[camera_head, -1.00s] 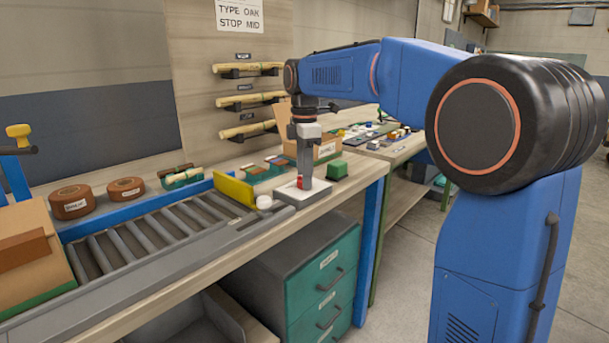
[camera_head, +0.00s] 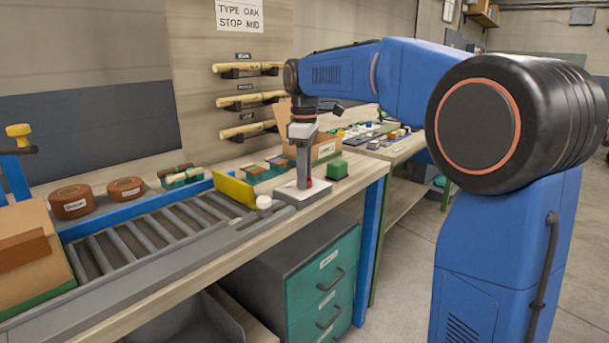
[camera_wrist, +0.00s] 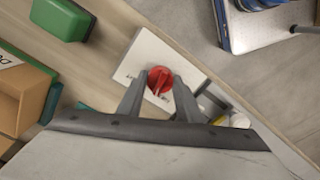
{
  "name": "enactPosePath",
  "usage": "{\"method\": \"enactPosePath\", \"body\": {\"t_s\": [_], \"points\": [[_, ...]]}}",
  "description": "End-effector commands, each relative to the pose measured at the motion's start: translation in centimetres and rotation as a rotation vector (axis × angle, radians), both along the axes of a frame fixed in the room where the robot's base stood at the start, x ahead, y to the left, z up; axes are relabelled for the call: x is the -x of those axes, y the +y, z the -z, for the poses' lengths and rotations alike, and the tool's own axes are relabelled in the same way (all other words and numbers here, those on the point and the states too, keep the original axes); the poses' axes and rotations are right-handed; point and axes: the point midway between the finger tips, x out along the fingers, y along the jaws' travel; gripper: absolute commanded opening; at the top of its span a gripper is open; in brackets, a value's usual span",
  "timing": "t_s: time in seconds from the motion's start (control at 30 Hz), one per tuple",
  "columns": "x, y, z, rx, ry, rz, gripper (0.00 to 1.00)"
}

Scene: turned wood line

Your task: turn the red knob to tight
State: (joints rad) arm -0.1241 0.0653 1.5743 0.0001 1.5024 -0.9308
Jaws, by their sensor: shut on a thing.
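The red knob (camera_wrist: 159,80) sits on a white plate (camera_wrist: 150,52) with small dark markings, some of them covered by my fingers. My gripper (camera_wrist: 160,88) points down over the plate, with one finger on each side of the knob, shut on it. In the head view my gripper (camera_head: 303,182) stands upright on the plate (camera_head: 288,192), and only a sliver of the red knob (camera_head: 309,183) shows beside the fingers. I cannot read which marking the knob points to.
A green block (camera_head: 337,170) stands right of the plate. A white round cap (camera_head: 264,202) and a yellow plate (camera_head: 234,189) are to the left, by the roller conveyor (camera_head: 150,235). An open cardboard box (camera_head: 325,152) stands behind. The bench edge is close in front.

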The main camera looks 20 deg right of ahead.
Motion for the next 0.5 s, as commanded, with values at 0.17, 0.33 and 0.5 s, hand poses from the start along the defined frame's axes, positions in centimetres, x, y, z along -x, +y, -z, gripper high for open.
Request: {"method": "enactPosePath", "body": {"t_s": [0.17,0.33,0.5], "points": [[-0.02,0.0,-0.05,0.0,-0.001,0.168,0.1],[-0.02,0.0,-0.06,0.0,-0.002,0.329,0.1],[-0.03,0.01,-0.06,0.0,-0.002,0.49,0.1]]}}
